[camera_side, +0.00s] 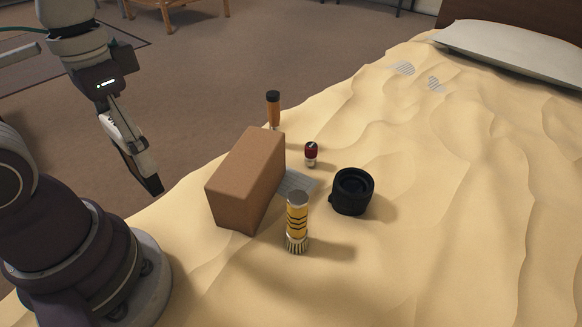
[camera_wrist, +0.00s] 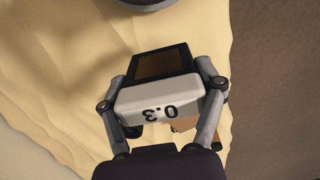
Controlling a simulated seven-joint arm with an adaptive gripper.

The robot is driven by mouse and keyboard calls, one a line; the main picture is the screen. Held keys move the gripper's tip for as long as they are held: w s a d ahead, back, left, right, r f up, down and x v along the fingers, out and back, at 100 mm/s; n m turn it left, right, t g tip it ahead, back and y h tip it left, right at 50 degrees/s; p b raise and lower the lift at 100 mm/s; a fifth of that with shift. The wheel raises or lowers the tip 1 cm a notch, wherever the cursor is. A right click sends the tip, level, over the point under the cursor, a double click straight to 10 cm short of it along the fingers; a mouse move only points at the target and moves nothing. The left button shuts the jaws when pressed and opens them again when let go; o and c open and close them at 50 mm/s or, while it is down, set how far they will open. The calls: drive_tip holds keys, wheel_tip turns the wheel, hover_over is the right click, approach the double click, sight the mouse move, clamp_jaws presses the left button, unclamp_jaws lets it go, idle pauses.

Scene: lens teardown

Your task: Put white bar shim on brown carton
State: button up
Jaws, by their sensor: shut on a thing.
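The brown carton (camera_side: 247,180) stands upright on the sand-coloured bed cover in the side view. My gripper (camera_side: 152,184) is in the air to the left of the carton, apart from it, with its fingers pointing down and to the right. In the wrist view a white bar shim (camera_wrist: 147,104) marked with black figures sits between the fingers of my gripper (camera_wrist: 162,62), which are shut on it. A dark frame-like shape at the fingertips hides part of what is beyond. In the side view the white piece shows only partly along the gripper.
A yellow striped cylinder (camera_side: 297,222), a black lens part (camera_side: 352,190), a small red-topped piece (camera_side: 311,153) and an orange-handled tool (camera_side: 273,107) stand around the carton. A grey striped patch (camera_side: 299,182) lies beside it. The right of the bed is clear up to the pillow (camera_side: 512,52).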

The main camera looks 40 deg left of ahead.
drive_tip(key=w, duration=0.5)
drive_tip(key=w+f, duration=0.1)
drive_tip(key=w, duration=0.4)
drive_tip(key=w+d, duration=0.1)
drive_tip(key=w, duration=0.3)
drive_tip(key=shift+w+d+f, duration=0.1)
drive_tip(key=shift+w+f, duration=0.15)
drive_tip(key=shift+w, duration=0.15)
drive_tip(key=shift+f, duration=1.7)
drive_tip(key=shift+f, duration=0.1)
drive_tip(key=o, duration=1.2)
wheel_tip(320, 180, up, 12)
drive_tip(key=s+a+f+t, duration=0.2)
drive_tip(key=s+f+t, duration=0.2)
drive_tip(key=s, duration=0.5)
drive_tip(key=shift+s+f+t, duration=0.15)
drive_tip(key=shift+s+t, duration=0.1)
drive_tip(key=shift+t, duration=0.55)
